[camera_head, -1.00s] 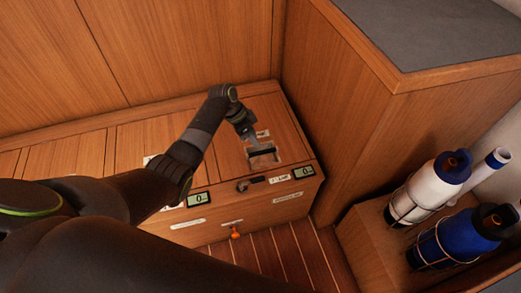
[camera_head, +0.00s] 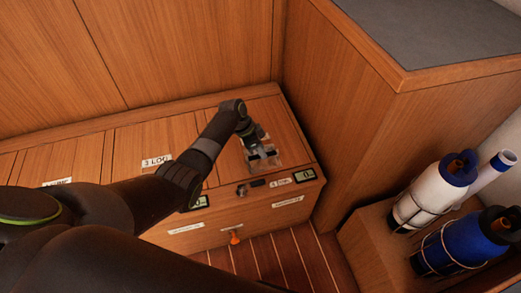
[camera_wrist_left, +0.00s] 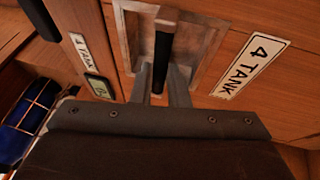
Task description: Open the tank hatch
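The tank hatch (camera_head: 285,125) is the wooden lid at the right end of the bench, and it lies closed. In the left wrist view, a label reading 4 TANK (camera_wrist_left: 249,68) sits beside a recessed metal plate (camera_wrist_left: 205,45) with a dark bar handle (camera_wrist_left: 163,45). My left gripper (camera_head: 262,153) is over this recess. In the left wrist view its two fingers (camera_wrist_left: 160,80) stand either side of the bar's near end, with a slight gap showing. In the head view the gripper hides most of the handle. My right gripper is not in view.
A lid labelled 3 (camera_head: 157,161) lies left. A tall wooden cabinet (camera_head: 350,120) rises close on the right.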

